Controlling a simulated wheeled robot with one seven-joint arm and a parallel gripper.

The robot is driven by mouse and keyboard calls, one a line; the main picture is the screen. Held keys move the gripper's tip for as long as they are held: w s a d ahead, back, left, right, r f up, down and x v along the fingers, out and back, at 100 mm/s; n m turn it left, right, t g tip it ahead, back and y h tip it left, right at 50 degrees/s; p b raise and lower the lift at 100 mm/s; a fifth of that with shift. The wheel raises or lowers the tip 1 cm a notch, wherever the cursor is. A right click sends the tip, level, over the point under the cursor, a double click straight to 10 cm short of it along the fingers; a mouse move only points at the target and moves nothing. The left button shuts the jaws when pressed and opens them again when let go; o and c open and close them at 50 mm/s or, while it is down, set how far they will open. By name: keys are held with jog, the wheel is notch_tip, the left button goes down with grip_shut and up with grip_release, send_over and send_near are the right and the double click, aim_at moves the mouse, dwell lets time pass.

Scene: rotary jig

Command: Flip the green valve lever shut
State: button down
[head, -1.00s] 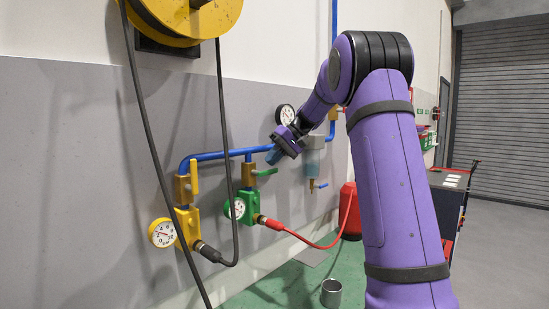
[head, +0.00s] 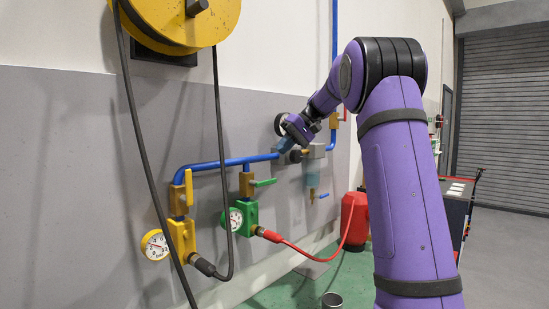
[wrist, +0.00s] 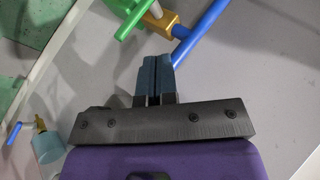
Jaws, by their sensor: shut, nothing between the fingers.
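The green valve lever (head: 264,182) sticks out to the right, about level, from a brass valve (head: 247,184) on a blue drop pipe. Below it are a green block (head: 250,213) and a round gauge. My gripper (head: 283,146) is above and slightly right of the lever in the head view, apart from it. In the wrist view, the blue fingertips (wrist: 157,72) are together with nothing between them. The lever (wrist: 134,20) and the brass valve (wrist: 165,22) show beyond the tips at the top.
A yellow upright lever (head: 188,187) and yellow block (head: 181,240) stand to the left. A blue pipe (head: 222,163) runs along the wall behind. A black hose (head: 219,120) hangs before it. A red hose (head: 300,249) leads to a red tank (head: 354,220).

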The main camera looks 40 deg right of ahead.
jog(key=shift+s+d+r, duration=0.2)
jog(key=shift+d+r, duration=0.2)
jog(key=shift+d, duration=0.35)
jog(key=shift+s+d+r, duration=0.15)
jog(key=shift+d+r, duration=0.25)
jog(key=shift+d, duration=0.35)
jog(key=shift+s+d+r, duration=0.2)
jog(key=shift+d+r, duration=0.2)
jog(key=shift+d, duration=0.35)
jog(key=s+a+f+h, duration=0.1)
jog(key=s+a+h, duration=0.1)
jog(key=s+a, duration=0.6)
jog(key=s+a+f+h, duration=0.1)
jog(key=s+a+h, duration=0.1)
jog(key=s+a, duration=0.65)
jog(key=s+a+f+n+t+h, duration=0.1)
jog(key=s+a+f+h, duration=0.1)
jog(key=s+a+f, duration=0.3)
jog(key=s+a+f+t+h, duration=0.1)
jog(key=s+a+f, duration=0.3)
jog(key=s+f, duration=0.4)
jog(key=s+h, duration=0.1)
jog(key=s, duration=0.2)
jog(key=shift+s+a+n, duration=0.25)
jog(key=shift+a+n, duration=0.15)
